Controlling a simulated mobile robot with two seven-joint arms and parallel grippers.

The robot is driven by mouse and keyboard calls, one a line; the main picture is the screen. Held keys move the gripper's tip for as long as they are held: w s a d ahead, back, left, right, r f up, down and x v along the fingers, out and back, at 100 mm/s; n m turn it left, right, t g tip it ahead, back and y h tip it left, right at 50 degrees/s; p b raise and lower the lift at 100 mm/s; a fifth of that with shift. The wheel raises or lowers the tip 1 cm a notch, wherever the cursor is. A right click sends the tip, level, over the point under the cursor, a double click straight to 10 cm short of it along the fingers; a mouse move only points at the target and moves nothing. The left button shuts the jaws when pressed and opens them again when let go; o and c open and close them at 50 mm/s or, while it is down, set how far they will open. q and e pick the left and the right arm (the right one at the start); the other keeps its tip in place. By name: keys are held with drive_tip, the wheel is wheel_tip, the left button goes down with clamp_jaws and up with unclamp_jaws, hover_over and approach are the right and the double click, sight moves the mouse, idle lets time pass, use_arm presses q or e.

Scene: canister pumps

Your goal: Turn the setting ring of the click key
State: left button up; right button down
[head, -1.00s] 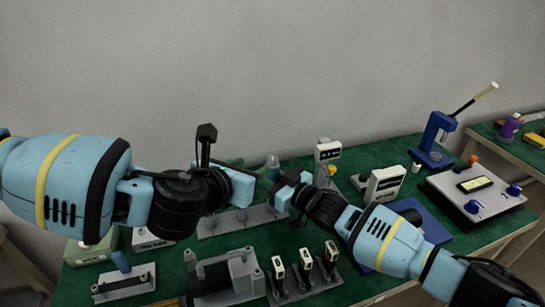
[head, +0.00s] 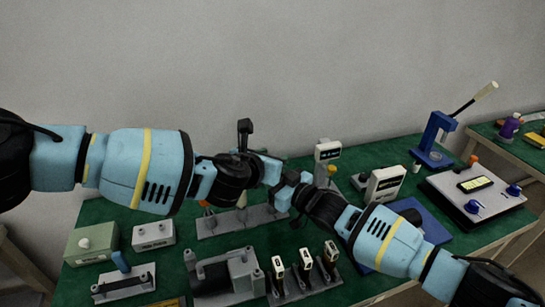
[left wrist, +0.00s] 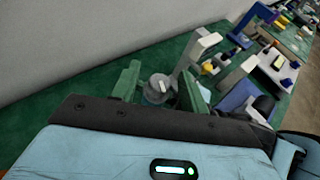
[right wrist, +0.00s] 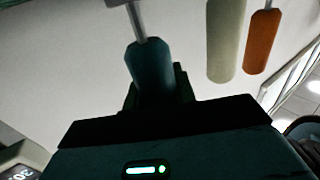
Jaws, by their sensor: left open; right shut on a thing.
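The click key (right wrist: 150,72) has a teal-blue handle and a grey shaft in the right wrist view. My right gripper (right wrist: 155,90) is shut on its handle. In the left wrist view a grey knob-like end (left wrist: 160,84), probably the setting ring, shows between the two fingers of my left gripper (left wrist: 160,78). That gripper is open around it; I cannot tell whether either finger touches it. In the head view my left gripper (head: 271,170) and right gripper (head: 291,184) are close together above the rack, and they hide the key.
A grey rack (head: 225,222) stands below the grippers. A pale handle (right wrist: 226,40) and an orange handle (right wrist: 261,42) show near the key. Meters (head: 385,183), a blue press (head: 433,140) and a grey fixture (head: 228,278) crowd the green bench.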

use_arm(q)
drive_tip(key=shift+w+d+f, duration=0.1)
drive_tip(key=shift+w, duration=0.1)
drive_tip(key=shift+c, duration=0.2)
clamp_jaws()
drive_tip(key=shift+n+t+y, duration=0.6)
drive_tip(key=shift+n+y, duration=0.9)
drive_tip(key=shift+y, duration=0.1)
drive_tip(key=shift+n+y, duration=0.7)
drive_tip(key=shift+y, duration=0.2)
drive_tip(key=shift+o, duration=0.2)
unclamp_jaws()
